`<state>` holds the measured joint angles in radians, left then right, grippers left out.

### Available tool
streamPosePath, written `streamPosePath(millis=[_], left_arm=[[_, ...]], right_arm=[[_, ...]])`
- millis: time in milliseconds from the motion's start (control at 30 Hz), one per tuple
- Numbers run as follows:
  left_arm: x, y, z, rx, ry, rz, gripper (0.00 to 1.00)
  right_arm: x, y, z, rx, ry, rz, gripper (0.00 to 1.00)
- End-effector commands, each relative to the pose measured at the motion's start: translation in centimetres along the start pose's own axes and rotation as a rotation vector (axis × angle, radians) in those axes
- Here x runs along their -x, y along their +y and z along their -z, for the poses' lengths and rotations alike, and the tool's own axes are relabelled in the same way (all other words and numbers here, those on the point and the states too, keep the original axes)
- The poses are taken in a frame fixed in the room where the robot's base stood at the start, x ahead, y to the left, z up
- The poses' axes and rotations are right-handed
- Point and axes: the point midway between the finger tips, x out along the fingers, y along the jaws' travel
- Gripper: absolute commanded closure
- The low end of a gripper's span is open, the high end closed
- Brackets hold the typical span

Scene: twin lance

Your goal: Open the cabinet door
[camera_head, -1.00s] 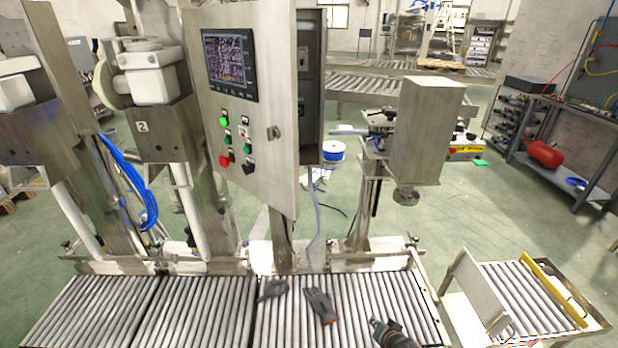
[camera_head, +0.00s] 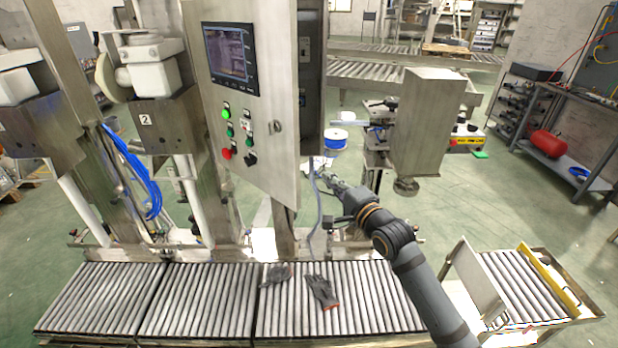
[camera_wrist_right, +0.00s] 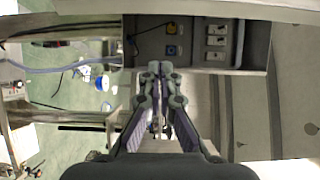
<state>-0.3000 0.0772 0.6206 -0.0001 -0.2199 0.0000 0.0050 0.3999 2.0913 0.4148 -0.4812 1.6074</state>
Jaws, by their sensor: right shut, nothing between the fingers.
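The cabinet door (camera_head: 275,85) is a grey metal panel with a screen, coloured buttons and a small latch (camera_head: 277,128). It stands ajar, with a dark gap into the cabinet interior (camera_head: 311,75) along its right side. My right gripper (camera_head: 320,170) is just right of the door's lower right edge, below the cabinet opening. In the right wrist view the fingers (camera_wrist_right: 157,70) are together and empty, pointing toward the interior (camera_wrist_right: 188,42) with its sockets and switches. I cannot tell whether the gripper touches the door. My left gripper is not in view.
A grey metal box (camera_head: 425,120) on a stand is right of the cabinet, close to my right arm. A roller conveyor (camera_head: 210,300) runs below, with dark gloves (camera_head: 322,291) on it.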

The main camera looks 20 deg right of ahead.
Motion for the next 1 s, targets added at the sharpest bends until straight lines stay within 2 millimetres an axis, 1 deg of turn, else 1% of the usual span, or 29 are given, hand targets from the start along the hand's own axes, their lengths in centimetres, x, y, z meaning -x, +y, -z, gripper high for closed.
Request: streamPosePath(millis=[33, 100, 267, 400, 533, 667, 1000], left_arm=[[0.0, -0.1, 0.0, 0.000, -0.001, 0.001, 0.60], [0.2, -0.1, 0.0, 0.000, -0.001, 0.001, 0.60], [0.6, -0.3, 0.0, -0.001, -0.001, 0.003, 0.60], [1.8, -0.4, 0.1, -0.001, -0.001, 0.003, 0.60], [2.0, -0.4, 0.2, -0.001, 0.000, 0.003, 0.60], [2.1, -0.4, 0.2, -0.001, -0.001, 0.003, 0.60], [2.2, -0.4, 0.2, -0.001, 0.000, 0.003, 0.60]], right_arm=[[-1.2, -0.2, -0.1, -0.009, -0.002, 0.006, 1.00], [-2.7, -0.3, -0.1, -0.008, 0.000, 0.003, 1.00], [-6.1, -0.3, -0.2, -0.005, -0.003, 0.002, 1.00], [-5.3, -0.4, -2.3, -0.004, -0.003, 0.000, 1.00], [-4.9, -0.2, -3.4, -0.002, -0.002, 0.000, 1.00], [-4.7, -0.1, -3.9, 0.000, -0.001, 0.000, 1.00], [-4.6, -0.1, -3.9, 0.001, -0.001, 0.000, 1.00]])
